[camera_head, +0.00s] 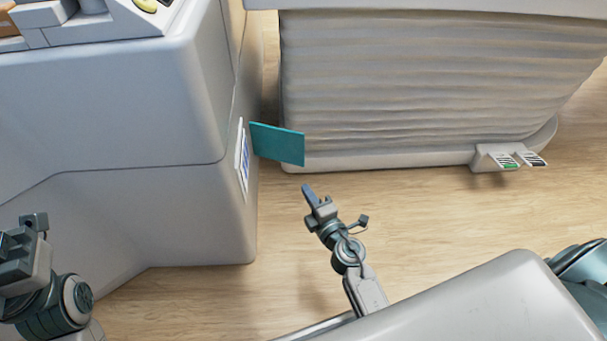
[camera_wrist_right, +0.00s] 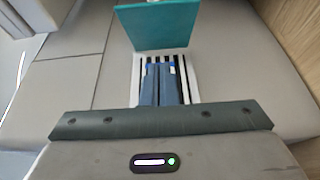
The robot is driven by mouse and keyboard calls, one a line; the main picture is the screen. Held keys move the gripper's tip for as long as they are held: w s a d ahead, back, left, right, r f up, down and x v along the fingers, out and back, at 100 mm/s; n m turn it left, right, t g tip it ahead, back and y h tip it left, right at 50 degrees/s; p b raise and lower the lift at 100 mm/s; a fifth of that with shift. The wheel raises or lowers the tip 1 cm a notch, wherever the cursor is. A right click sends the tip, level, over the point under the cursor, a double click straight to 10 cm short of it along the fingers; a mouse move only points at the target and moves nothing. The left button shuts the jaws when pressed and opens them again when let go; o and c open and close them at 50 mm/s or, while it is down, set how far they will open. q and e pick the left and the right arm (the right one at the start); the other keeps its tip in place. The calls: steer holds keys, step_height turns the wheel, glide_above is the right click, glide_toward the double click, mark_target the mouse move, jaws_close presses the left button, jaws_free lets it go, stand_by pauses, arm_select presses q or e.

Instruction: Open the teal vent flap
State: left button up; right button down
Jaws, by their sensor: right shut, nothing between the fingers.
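The teal vent flap (camera_head: 278,143) stands out from the side of a grey cabinet, swung away from its vent. The vent's white frame (camera_head: 243,160) shows edge-on in the head view. In the right wrist view the flap (camera_wrist_right: 158,28) is above the black-and-white slatted vent (camera_wrist_right: 186,80), which is uncovered. My right gripper (camera_head: 308,190) is shut and empty, below and apart from the flap in the head view. Its blue fingers (camera_wrist_right: 160,84) overlap the vent in the wrist view; contact cannot be told. My left arm shows at the lower left, its fingertips not clearly visible.
The grey cabinet (camera_head: 120,110) fills the left side. A large pale ribbed unit (camera_head: 430,80) stands behind, with a small foot panel (camera_head: 508,157) at its base. Wood floor (camera_head: 420,210) lies open between the flap and the right edge.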

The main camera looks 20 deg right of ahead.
glide_toward(292, 149)
steer(key=w+a, duration=0.2)
steer(key=a, duration=0.1)
steer(key=w, duration=0.1)
steer(key=w+d, duration=0.1)
steer(key=shift+w+d+f, duration=0.15)
steer(key=shift+w+d, duration=0.15)
steer(key=shift+w, duration=0.1)
steer(key=shift+w+d+b, duration=0.2)
steer(key=shift+w+b, duration=0.1)
steer(key=shift+w+d, duration=0.15)
